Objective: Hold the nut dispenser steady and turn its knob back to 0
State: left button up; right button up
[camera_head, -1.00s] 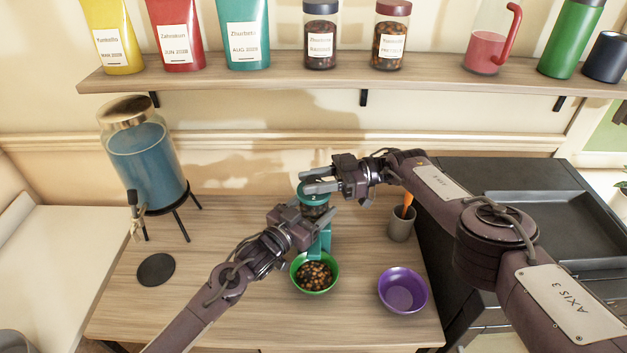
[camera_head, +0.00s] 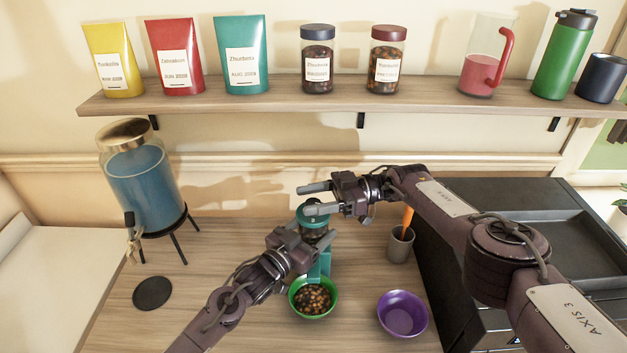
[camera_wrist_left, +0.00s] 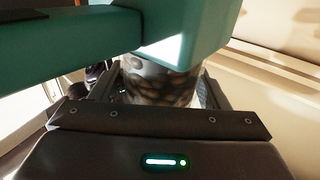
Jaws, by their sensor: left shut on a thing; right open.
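The teal nut dispenser (camera_head: 320,262) stands upright on the table, its clear middle full of nuts. My left gripper (camera_head: 314,240) is shut around that nut-filled section. The left wrist view shows the jaws on both sides of the clear section (camera_wrist_left: 158,86), under the teal part (camera_wrist_left: 190,35). The teal knob (camera_head: 311,217) is on top; its setting is not readable now. My right gripper (camera_head: 316,198) is open, its fingers pointing left at the knob's upper edge. One finger partly covers the knob; I cannot tell whether it touches.
A green bowl with nuts (camera_head: 294,305) sits under the dispenser. An empty purple bowl (camera_head: 403,314) and a grey cup (camera_head: 400,248) stand to the right. A blue drink dispenser (camera_head: 145,185) and dark coaster (camera_head: 152,293) are at left. A shelf (camera_head: 280,103) runs above.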

aim_at(314, 202)
notch_tip(314, 202, up, 9)
jog(key=shift+d+f, duration=0.1)
jog(key=shift+f, duration=0.05)
dwell(0.4)
jog(key=shift+f, duration=0.3)
jog(key=s+d+f+m+t+h, duration=0.55)
jog(key=d+m+t, duration=0.3)
jog(key=t, duration=0.35)
jog(key=shift+h, duration=0.35)
jog(key=x, duration=1.1)
jog(key=shift+s+a+r, duration=0.15)
jog(key=shift+a+r, duration=0.05)
jog(key=shift+r, duration=0.1)
